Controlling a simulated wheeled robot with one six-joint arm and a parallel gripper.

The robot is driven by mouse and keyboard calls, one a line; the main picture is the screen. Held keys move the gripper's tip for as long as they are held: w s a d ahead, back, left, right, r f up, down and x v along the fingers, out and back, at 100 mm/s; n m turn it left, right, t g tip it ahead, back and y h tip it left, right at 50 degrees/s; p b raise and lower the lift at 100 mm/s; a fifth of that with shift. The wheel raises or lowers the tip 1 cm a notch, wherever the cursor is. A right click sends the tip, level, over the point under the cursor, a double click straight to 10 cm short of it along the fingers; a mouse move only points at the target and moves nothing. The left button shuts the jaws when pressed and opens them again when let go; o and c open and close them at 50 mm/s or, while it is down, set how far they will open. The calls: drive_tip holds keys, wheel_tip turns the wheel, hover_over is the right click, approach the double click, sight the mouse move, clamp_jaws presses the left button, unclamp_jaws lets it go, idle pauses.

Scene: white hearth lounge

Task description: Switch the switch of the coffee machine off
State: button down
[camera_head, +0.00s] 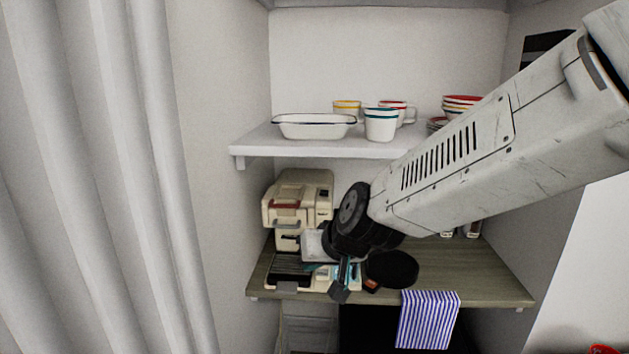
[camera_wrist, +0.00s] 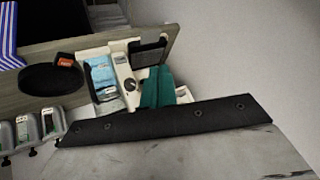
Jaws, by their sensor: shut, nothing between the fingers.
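The coffee machine (camera_head: 298,188) is cream-coloured and stands at the left end of the wooden counter, partly hidden by my wrist. In the wrist view its lower part (camera_wrist: 121,68) shows a pale blue panel and a small dark round control (camera_wrist: 130,84). I cannot tell whether this is the switch, or how the switch is set. My gripper (camera_head: 341,286) is shut and empty, pointing down in front of the machine. In the wrist view its teal fingers (camera_wrist: 158,87) are close beside the control. I cannot tell if they touch the machine.
A black round pan (camera_head: 392,268) lies right of the gripper, with a striped cloth (camera_head: 428,318) over the counter (camera_head: 490,285) edge. The shelf (camera_head: 260,143) above holds a white dish (camera_head: 314,127), cups (camera_head: 381,125) and bowls. A curtain (camera_head: 110,180) hangs at left.

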drive_tip(key=s+d+r+m+g+h, duration=0.1)
drive_tip(key=s+d+r+g+h, duration=0.1)
drive_tip(key=s+d, duration=1.1)
drive_tip(key=s+d+r+m+g+h, duration=0.1)
drive_tip(key=s+d+r+g+h, duration=0.2)
drive_tip(key=s+d, duration=1)
drive_tip(key=shift+d+m, duration=0.35)
drive_tip(key=shift+m, duration=0.05)
